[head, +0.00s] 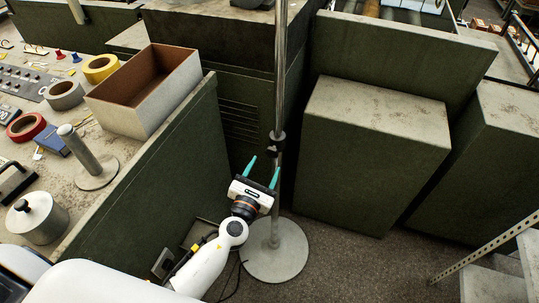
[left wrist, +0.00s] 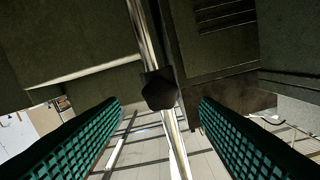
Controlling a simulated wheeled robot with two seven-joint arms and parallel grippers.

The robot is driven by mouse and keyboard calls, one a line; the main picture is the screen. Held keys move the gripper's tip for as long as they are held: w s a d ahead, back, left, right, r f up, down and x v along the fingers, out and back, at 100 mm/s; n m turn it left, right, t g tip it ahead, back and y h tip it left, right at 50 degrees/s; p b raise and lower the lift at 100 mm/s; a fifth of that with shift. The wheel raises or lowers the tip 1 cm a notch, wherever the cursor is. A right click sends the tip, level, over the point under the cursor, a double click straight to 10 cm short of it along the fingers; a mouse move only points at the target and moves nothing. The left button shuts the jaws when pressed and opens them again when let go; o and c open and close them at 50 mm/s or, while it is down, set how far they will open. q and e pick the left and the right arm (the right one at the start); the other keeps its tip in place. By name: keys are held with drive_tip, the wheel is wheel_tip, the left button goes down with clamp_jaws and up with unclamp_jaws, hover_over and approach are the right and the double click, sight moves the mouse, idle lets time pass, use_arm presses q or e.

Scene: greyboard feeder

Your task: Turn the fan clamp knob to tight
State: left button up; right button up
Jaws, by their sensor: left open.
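The fan clamp knob (head: 277,140) is a small black piece on an upright chrome pole (head: 280,70). The pole rises from a round grey base (head: 275,250) on the floor. In the left wrist view the dark, lobed knob (left wrist: 159,90) faces the camera on the pole (left wrist: 143,35). My left gripper (head: 262,168) is open, its teal fingers pointing up near the knob. In the left wrist view the knob lies between and beyond the two fingers (left wrist: 160,105), with gaps on both sides. The right gripper is not in view.
A bench at left holds an open box (head: 135,110), tape rolls (head: 65,95), a metal post on a disc (head: 97,172) and a lidded pot (head: 37,217). Green machine housings (head: 370,150) stand behind and right of the pole. Open floor (head: 370,265) lies right of the base.

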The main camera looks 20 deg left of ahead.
sight(271, 155)
use_arm(q)
drive_tip(key=w, duration=0.5)
drive_tip(key=shift+d, duration=0.1)
drive_tip(key=c, duration=1)
